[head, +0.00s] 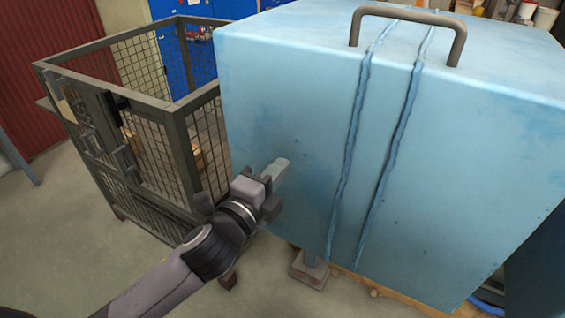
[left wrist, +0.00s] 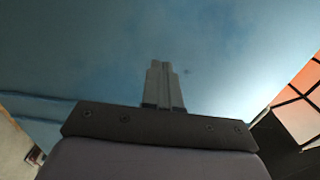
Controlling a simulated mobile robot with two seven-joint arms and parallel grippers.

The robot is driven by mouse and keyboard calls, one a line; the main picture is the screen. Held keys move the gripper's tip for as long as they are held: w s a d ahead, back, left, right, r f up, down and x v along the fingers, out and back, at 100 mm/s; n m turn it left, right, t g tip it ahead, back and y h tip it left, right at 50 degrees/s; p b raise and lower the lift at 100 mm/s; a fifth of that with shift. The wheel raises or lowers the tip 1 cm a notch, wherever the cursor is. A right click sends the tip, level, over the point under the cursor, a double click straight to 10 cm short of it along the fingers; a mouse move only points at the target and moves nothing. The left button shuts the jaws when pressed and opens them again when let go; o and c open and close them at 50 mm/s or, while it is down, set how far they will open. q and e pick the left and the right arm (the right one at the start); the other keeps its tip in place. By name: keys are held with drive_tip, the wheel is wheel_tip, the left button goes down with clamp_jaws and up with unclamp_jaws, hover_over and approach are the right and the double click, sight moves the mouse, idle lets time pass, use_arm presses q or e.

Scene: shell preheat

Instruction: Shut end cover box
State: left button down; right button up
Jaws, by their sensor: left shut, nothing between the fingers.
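The end cover box (head: 290,120) is a large light-blue box with a dark handle (head: 408,18) on top and two vertical weld-like ridges down its front face. My left gripper (head: 279,168) is shut and empty, with its fingertips at the left part of that face. Whether they touch it I cannot tell. In the left wrist view the shut fingers (left wrist: 163,85) point at the blue surface (left wrist: 230,50), which fills most of the picture. My right gripper does not show. The far sides of the box are hidden.
A dark wire-mesh cage cart (head: 175,155) stands left of the box. Blue cabinets (head: 180,60) and a red corrugated wall (head: 35,90) are behind it. A grey foot (head: 309,271) shows under the box. The floor at the lower left is clear.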

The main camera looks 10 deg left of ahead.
use_arm(q)
drive_tip(key=shift+x, duration=1)
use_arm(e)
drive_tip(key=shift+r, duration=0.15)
